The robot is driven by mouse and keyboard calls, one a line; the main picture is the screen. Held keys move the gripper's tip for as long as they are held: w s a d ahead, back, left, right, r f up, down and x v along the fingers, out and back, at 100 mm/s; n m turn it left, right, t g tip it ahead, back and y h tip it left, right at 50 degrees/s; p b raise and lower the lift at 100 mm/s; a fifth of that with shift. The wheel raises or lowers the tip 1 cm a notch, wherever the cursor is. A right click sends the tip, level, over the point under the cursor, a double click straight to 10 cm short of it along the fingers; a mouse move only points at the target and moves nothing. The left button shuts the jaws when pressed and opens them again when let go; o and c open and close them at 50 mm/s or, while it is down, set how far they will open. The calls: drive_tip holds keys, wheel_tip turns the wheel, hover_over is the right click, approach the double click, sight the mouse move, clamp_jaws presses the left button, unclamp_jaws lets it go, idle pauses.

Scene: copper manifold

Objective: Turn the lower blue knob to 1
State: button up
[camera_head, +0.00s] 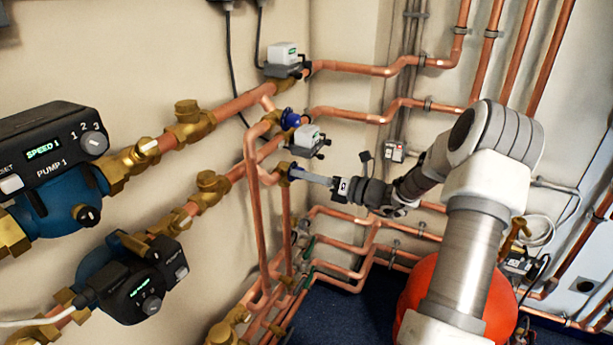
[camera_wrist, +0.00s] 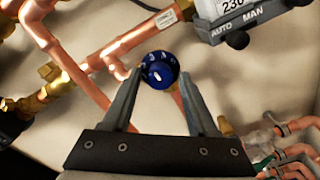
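The lower blue knob (camera_wrist: 160,72) sits between my fingertips in the wrist view, with a white mark on its face and small pale digits along its upper left side. In the head view only a bit of its blue (camera_head: 296,169) shows at the tip of my gripper (camera_head: 312,178). My gripper (camera_wrist: 161,80) is open, one finger on each side of the knob. The left fingertip is close to the knob's edge and the right one seems a little apart; I cannot tell whether either touches. The upper blue knob (camera_head: 290,118) is on the copper pipe above.
A grey valve actuator (camera_head: 307,140) is just above my gripper, and its AUTO/MAN box (camera_wrist: 250,22) fills the upper right of the wrist view. Copper pipes (camera_head: 258,215) run beside and below. Two pumps, the upper reading SPEED 1 (camera_head: 50,160), are at the left.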

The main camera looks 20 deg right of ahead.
clamp_jaws()
drive_tip(key=shift+n, duration=0.4)
drive_tip(key=shift+n+b, duration=3.6)
drive_tip(key=shift+n, duration=3.9)
drive_tip(key=shift+o, duration=1.3)
unclamp_jaws()
